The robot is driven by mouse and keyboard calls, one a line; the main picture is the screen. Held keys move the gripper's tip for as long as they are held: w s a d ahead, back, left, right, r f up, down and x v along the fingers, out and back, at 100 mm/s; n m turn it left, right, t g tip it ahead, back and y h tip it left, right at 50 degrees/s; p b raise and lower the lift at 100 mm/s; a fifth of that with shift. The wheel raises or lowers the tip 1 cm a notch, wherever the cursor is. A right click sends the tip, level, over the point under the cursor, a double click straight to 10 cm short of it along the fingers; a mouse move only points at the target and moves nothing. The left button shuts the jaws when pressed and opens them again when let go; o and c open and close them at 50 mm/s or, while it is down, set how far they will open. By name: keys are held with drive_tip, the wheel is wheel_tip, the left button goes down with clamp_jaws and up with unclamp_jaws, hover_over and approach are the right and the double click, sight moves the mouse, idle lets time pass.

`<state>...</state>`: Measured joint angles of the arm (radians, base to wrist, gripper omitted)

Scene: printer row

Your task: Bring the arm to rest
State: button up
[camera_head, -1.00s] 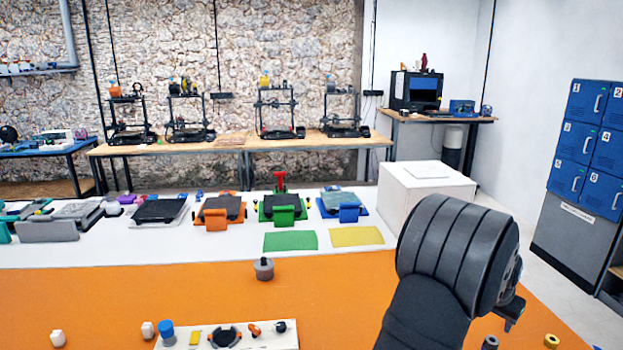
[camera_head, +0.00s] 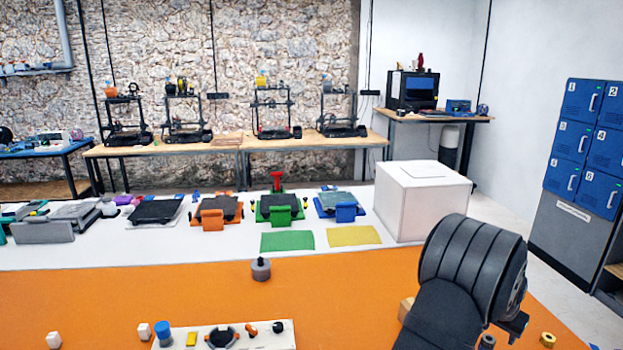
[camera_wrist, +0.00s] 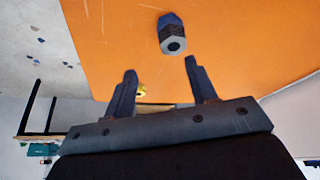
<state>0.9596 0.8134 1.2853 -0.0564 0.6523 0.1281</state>
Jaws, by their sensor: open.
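My arm with its dark grey ribbed wrist fills the lower right of the head view, over the orange mat (camera_head: 190,290). My gripper (camera_wrist: 160,68) shows in the wrist view with its two dark fingers apart and nothing between them. A dark blue and grey hexagonal piece (camera_wrist: 172,35) lies on the mat beyond the fingertips, apart from them. In the head view the fingers are mostly hidden behind the wrist.
A grey weight-like piece (camera_head: 261,270) stands mid-mat. A white tool board (camera_head: 285,336) lies at the front. A yellow ring (camera_head: 547,340) is right of my arm. A large white box (camera_head: 420,205) stands behind it. Blue lockers (camera_head: 585,145) stand far right.

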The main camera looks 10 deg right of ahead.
drive_tip(key=s+d+r, duration=0.1)
drive_tip(key=s+r, duration=0.5)
drive_tip(key=s, duration=0.3)
drive_tip(key=w+a+f, duration=0.2)
drive_tip(key=w+f, duration=0.1)
drive_tip(key=w, duration=0.8)
drive_tip(key=w+a+f, duration=0.2)
drive_tip(key=w+f, duration=0.1)
drive_tip(key=w, duration=0.8)
drive_tip(key=w+a+f, duration=0.2)
drive_tip(key=w, duration=0.9)
drive_tip(key=shift+w+a+f, duration=0.2)
drive_tip(key=shift+w+f, duration=0.05)
drive_tip(key=shift+f, duration=0.15)
